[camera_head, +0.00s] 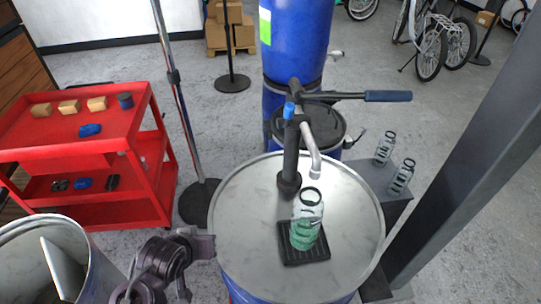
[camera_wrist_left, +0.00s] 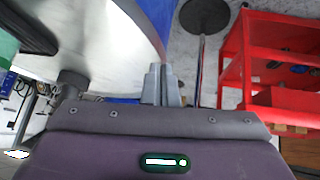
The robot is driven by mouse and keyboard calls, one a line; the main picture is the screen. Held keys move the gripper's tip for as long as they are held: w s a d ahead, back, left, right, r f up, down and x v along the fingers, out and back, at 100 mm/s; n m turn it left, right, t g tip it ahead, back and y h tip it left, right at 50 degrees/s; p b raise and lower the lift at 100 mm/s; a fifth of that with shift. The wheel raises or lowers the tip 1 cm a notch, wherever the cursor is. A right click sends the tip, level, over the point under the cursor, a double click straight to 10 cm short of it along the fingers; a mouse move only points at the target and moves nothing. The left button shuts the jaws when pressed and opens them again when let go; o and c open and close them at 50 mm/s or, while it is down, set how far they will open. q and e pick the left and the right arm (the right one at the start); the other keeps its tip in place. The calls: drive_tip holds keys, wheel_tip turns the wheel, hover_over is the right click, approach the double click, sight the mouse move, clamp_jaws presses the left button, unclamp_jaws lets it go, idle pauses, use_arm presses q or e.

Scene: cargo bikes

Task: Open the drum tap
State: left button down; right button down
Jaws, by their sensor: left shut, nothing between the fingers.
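A blue drum with a grey metal lid (camera_head: 240,195) stands in front of me; its side and lid also show in the left wrist view (camera_wrist_left: 100,35). On it is a black upright pump (camera_head: 291,155) with a small blue piece (camera_head: 289,110) on top, a grey bent spout (camera_head: 312,150) and a long lever with a blue grip (camera_head: 388,96). A clear bottle with green contents (camera_head: 306,225) stands on a black tray (camera_head: 290,257) below the spout. My left gripper (camera_head: 203,246) is at the lid's left edge, apart from the pump; its grey fingers (camera_wrist_left: 163,85) are shut and empty. My right gripper is not in view.
An open bin (camera_head: 60,235) is at lower left. Two clear bottles (camera_head: 386,148) stand on a dark ledge right of the drum, near a grey post (camera_head: 465,150). Another blue drum (camera_head: 300,40) is behind.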

sight(286, 116)
use_arm(q)
drive_tip(key=w+d+r+n+t+h, duration=0.2)
drive_tip(key=d+r+t+h, duration=0.15)
drive_tip(key=r, duration=0.65)
drive_tip(key=w+d+r+n+t+h, duration=0.2)
drive_tip(key=r+t+h, duration=0.15)
drive_tip(key=r, duration=0.55)
drive_tip(key=w+d+r+n+t+h, duration=0.2)
drive_tip(key=d+r+n+t+h, duration=0.15)
drive_tip(key=r, duration=0.65)
drive_tip(key=w+d+r+g+p, duration=0.1)
drive_tip(key=w+d+r+p, duration=0.3)
drive_tip(key=w, duration=0.4)
drive_tip(key=shift+m+h, duration=0.35)
drive_tip(key=shift+h, duration=0.1)
drive_tip(key=s+d+f, duration=0.2)
drive_tip(key=s+d, duration=0.1)
drive_tip(key=shift+d+f+p, duration=0.15)
drive_tip(key=shift+f+p, duration=0.15)
drive_tip(key=shift+f, duration=0.05)
drive_tip(key=shift+w, duration=0.1)
drive_tip(key=shift+s+f+m+t+b, duration=0.25)
drive_tip(key=shift+m+b, duration=0.15)
drive_tip(key=shift+b, duration=0.3)
drive_tip(key=shift+s+h, duration=0.1)
drive_tip(key=shift+h, duration=0.3)
